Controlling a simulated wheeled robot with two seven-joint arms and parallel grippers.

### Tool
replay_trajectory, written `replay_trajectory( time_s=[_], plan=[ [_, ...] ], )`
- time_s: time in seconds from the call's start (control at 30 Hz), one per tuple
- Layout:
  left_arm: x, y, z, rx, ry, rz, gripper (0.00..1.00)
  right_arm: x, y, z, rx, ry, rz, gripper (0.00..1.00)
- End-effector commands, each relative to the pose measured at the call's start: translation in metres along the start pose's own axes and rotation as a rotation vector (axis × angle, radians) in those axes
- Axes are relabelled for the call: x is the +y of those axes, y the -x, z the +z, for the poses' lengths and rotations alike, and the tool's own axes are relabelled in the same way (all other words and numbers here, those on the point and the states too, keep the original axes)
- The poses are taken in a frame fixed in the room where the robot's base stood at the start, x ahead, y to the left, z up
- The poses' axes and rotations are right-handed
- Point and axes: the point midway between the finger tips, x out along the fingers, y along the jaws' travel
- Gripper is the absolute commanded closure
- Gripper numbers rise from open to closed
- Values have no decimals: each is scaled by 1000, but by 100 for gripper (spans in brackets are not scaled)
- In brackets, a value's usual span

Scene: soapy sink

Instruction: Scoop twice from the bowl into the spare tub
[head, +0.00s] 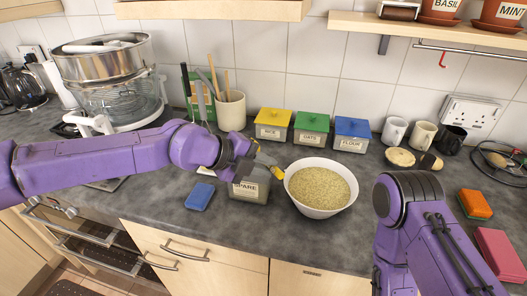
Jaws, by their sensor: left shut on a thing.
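A white bowl (294,199) full of pale grain stands on the counter near the middle. The spare tub (249,194), with a SPARE label, stands just left of it. My left gripper (256,165) is above the tub, beside the bowl's left rim. It is shut on what looks like a scoop with a yellow part (266,159). The gripper hides most of the scoop, and whether it holds grain cannot be seen. The gripper also covers part of the tub's top. My right arm is at the lower right, its gripper out of view.
Lidded tubs of rice (272,124), oats (311,127) and flour (351,134) stand behind the bowl. A blue sponge (199,196) lies left of the spare tub. Mugs (423,136) stand at the back right. The counter in front of the bowl is clear.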

Motion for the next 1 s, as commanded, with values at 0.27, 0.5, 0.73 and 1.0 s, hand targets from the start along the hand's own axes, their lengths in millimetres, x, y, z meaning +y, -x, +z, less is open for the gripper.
replay_trajectory(
  time_s=[0.27, 0.5, 0.73, 1.0],
  plan=[
    [-11, 6, -1, 0, 1, 128, 100, 4, 45, -18, 0, 0, 0, 46],
    [-14, 7, -2, 0, 1, 241, 100, 7, 76, -32, 0, 0, 0, 46],
    [-17, 9, -2, 0, 1, 352, 100, 10, 106, -44, 0, 0, 0, 46],
    [-22, 7, -2, -5, -1, 665, 100, 10, 116, -48, 0, 0, 0, 46]
  ],
)
